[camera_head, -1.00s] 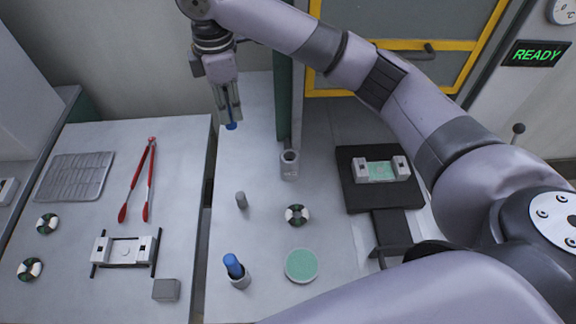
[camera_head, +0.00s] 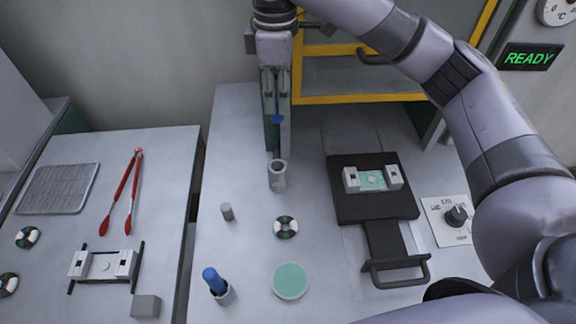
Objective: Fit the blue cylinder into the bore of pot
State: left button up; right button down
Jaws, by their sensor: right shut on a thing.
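My right gripper (camera_head: 277,108) comes down from the top centre, pointing down. My left gripper is not in view.
A small grey peg (camera_head: 227,212), a black-and-white ring (camera_head: 286,227) and a green disc (camera_head: 290,281) lie nearby. A black plate (camera_head: 345,205) with a fixture is to the right. Red tongs (camera_head: 121,190) lie on the left table.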

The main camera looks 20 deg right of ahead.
notch_tip(320, 180, down, 17)
jog(key=shift+a+f+p, duration=0.15)
jog(key=shift+f+p, duration=0.05)
jog(key=shift+p, duration=0.75)
jog(key=shift+w+f, duration=0.1)
jog(key=shift+f, duration=0.15)
jog(key=shift+f, duration=0.1)
jog(key=c, duration=1.4)
grip_release()
jog(key=shift+c, duration=0.2)
